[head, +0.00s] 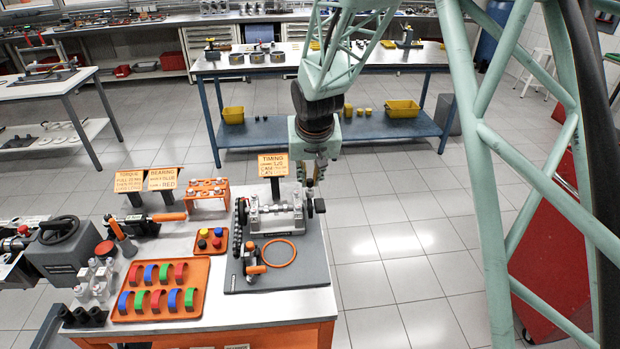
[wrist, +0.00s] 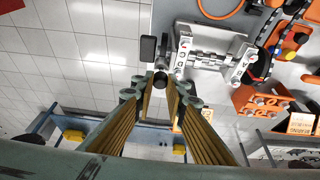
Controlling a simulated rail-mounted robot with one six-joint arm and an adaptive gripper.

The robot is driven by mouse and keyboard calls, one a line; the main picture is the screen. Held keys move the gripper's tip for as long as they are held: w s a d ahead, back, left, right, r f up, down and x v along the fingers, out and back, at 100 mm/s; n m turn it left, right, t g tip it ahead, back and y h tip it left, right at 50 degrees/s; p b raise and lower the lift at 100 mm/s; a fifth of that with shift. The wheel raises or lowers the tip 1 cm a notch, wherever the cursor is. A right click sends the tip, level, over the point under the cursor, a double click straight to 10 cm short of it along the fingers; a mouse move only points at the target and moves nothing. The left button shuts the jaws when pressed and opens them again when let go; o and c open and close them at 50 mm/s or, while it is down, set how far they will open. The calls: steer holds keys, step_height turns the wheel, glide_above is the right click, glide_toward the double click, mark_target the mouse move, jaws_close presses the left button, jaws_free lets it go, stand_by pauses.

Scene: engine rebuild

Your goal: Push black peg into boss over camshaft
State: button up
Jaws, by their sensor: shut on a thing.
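My gripper (head: 320,174) is at the right end of the grey camshaft fixture (head: 276,216), reaching down from above. In the wrist view my gripper (wrist: 160,88) is shut on a black peg (wrist: 160,77), whose round dark end shows between the fingertips. The fixture (wrist: 208,54) lies just beside the fingertips there, with the camshaft running along it between its end blocks. The peg appears close to the near end block; I cannot tell whether it touches a boss. In the head view the peg is too small to make out clearly.
The fixture stands on a dark grey mat (head: 316,270) with an orange ring (head: 279,252). An orange peg tray (head: 197,245) and a tray of coloured bearing shells (head: 196,297) lie left. An orange timing sign (head: 273,164) stands behind. Right of the bench is open floor.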

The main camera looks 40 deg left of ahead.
steer(key=shift+f+b, duration=0.65)
steer(key=shift+f, duration=0.25)
stand_by(1.0)
steer(key=o, duration=0.5)
steer(key=shift+r+p, duration=0.55)
steer(key=shift+r, duration=1)
stand_by(0.5)
steer(key=o, duration=0.6)
steer(key=shift+r, duration=0.15)
steer(key=v, duration=1.2)
stand_by(0.4)
